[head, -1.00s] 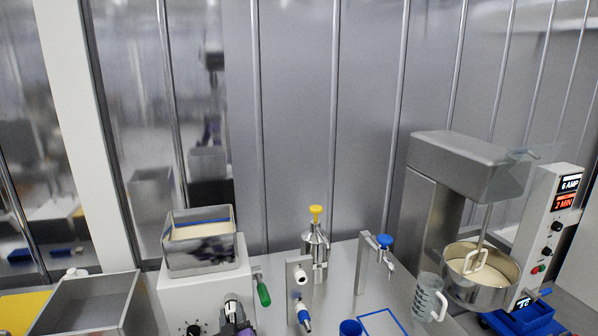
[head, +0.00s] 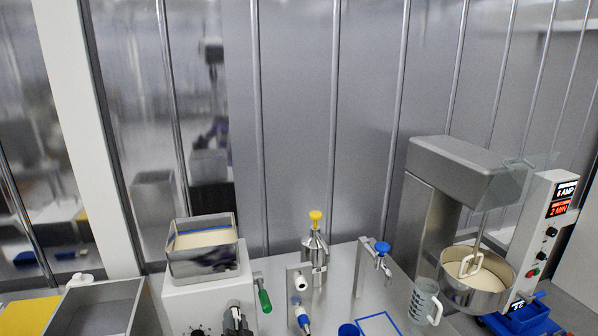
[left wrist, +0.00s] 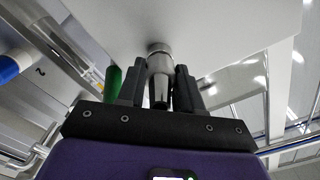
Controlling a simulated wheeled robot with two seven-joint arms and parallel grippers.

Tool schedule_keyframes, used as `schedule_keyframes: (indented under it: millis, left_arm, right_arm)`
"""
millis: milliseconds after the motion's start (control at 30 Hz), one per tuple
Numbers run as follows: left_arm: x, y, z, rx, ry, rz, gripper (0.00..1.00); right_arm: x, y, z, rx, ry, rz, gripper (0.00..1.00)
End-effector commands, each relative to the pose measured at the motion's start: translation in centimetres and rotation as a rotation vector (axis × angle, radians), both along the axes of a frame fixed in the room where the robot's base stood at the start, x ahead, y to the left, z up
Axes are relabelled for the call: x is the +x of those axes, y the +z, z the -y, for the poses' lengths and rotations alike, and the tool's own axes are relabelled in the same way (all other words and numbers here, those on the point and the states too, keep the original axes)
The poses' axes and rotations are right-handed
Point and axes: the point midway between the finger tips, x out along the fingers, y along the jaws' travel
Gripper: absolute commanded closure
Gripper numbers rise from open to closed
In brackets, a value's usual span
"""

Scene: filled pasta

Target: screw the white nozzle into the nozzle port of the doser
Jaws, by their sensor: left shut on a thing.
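The doser (head: 205,285) is a white box with a steel hopper (head: 203,250) of pale filling on top and a green handle (head: 264,300) at its right. My left gripper (head: 235,318) is low at its front. In the left wrist view, its fingers (left wrist: 158,88) are shut on a grey tapered piece (left wrist: 158,84), in line with a round metal collar (left wrist: 158,48) on the pale housing. I cannot tell from its shaded colour whether this is the white nozzle, or how deep it sits. The port's inside is hidden. My right gripper is not in view.
A metal stand (head: 292,308) right of the doser carries a white cylindrical piece (head: 300,282) and a blue-and-white one (head: 304,322). Behind are a yellow-topped steel vessel (head: 314,250) and a blue-knobbed tap (head: 382,249). A jug (head: 423,302) and mixer (head: 455,165) stand right.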

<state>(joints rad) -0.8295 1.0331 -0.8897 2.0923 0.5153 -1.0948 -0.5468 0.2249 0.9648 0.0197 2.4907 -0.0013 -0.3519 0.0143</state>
Motion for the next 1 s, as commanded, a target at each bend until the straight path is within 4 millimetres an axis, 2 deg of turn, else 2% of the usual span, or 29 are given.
schedule_keyframes:
  millis: [33, 100, 300, 433, 733, 1000]
  left_arm:
    - [0.0, 0.3, 0.0, 0.099, -0.001, -0.032, 1.00]
    - [0.0, 0.3, 0.1, 0.237, -0.002, -0.070, 1.00]
    - [0.0, 0.1, 0.0, 0.586, -0.001, -0.168, 1.00]
    - [0.0, 0.0, 0.0, 0.674, 0.001, -0.195, 1.00]
    - [0.1, 0.0, 0.0, 0.702, 0.001, -0.203, 1.00]
    - [0.1, 0.0, 0.0, 1.103, 0.001, -0.316, 1.00]
  right_arm:
    - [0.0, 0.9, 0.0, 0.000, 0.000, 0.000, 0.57]
    - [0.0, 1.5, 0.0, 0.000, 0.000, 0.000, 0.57]
    - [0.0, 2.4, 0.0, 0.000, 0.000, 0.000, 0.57]
    - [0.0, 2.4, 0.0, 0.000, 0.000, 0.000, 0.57]
    - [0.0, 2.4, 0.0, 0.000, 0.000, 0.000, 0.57]
    - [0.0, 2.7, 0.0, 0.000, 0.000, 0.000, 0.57]
